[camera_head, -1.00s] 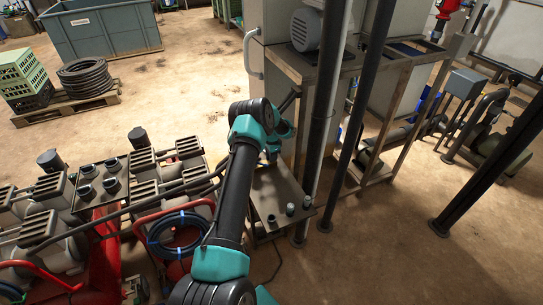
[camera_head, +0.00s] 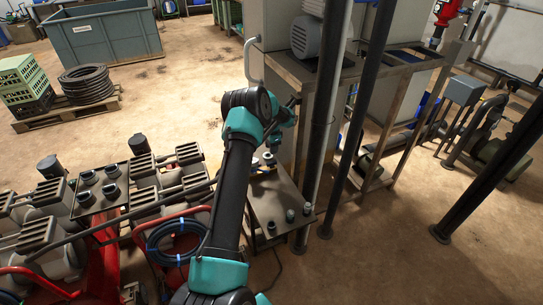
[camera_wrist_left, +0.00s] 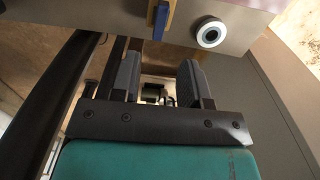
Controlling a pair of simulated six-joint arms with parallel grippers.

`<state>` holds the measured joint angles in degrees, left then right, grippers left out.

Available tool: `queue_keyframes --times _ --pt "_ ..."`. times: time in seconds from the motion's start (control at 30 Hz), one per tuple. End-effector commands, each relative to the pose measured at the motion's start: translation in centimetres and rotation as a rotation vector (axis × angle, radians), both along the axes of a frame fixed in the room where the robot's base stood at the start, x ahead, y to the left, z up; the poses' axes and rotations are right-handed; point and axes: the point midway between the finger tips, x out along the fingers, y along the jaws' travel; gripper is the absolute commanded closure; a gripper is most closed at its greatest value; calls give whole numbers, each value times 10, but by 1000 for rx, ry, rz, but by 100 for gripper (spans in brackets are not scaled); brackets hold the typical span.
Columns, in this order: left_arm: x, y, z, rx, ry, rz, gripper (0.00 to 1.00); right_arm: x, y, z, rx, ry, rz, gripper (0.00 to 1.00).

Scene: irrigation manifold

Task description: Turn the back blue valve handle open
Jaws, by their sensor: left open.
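In the left wrist view, a narrow blue bar (camera_wrist_left: 160,22), which looks like a valve handle, sits against a yellow-brown strip at the top. Whether it is the back handle I cannot tell. My left gripper (camera_wrist_left: 158,78) is open, its two dark fingers apart with nothing held between them. The blue bar appears above the gap between the fingers, apart from them. In the head view my left arm reaches up the middle toward the small metal table, and its fingers cannot be made out clearly. The right gripper is not in view.
A white-rimmed round fitting (camera_wrist_left: 210,33) lies right of the blue bar. In the head view, a small metal table (camera_head: 270,203) carries dark cups. Dark posts (camera_head: 364,110) stand to the right; red-framed machines (camera_head: 105,255) crowd the left. Open floor lies behind.

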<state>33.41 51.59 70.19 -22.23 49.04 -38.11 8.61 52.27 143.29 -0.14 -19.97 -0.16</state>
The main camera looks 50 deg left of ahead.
Motion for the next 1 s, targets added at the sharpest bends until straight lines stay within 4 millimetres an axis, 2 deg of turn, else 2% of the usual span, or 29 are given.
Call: queue_keyframes --times 0.03,0.2,0.4,0.6,1.0 --pt "0 1 12 2 -2 0 58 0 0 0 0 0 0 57" --pt "0 1 44 3 -2 0 58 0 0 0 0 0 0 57" --pt "0 0 72 1 -1 1 58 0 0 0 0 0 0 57" --pt "0 0 81 0 0 1 58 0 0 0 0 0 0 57" --pt "0 0 81 0 0 1 58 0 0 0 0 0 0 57"
